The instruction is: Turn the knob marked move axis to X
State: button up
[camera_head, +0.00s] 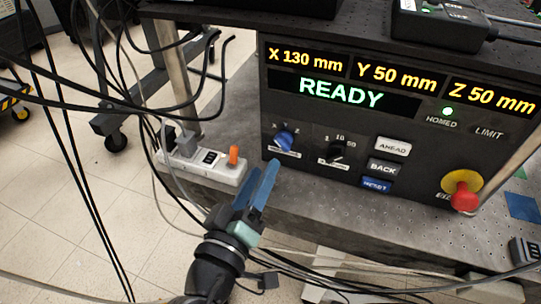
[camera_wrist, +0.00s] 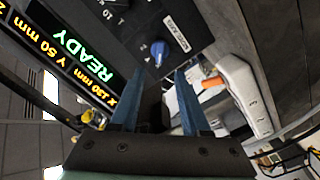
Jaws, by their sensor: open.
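The move axis knob (camera_head: 284,140) is blue and sits at the lower left of the black control panel (camera_head: 405,190), with small axis letters above it. It also shows in the wrist view (camera_wrist: 158,51), beside a white label reading MOVE AXIS (camera_wrist: 176,31). I cannot tell for sure which letter its pointer faces. My gripper (camera_head: 273,169) has blue fingers, is open and empty, and is just below and left of the knob. In the wrist view the gap between the fingertips (camera_wrist: 157,79) lines up roughly with the knob, and the fingers are apart from it.
A black knob (camera_head: 333,152) marked 1, 10, 50 is to the right, then AHEAD, BACK and RESET buttons (camera_head: 382,167). A red emergency stop (camera_head: 464,197) is farther right. Loose cables hang at left.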

jog(key=v, duration=0.6)
jog(key=shift+b, duration=0.3)
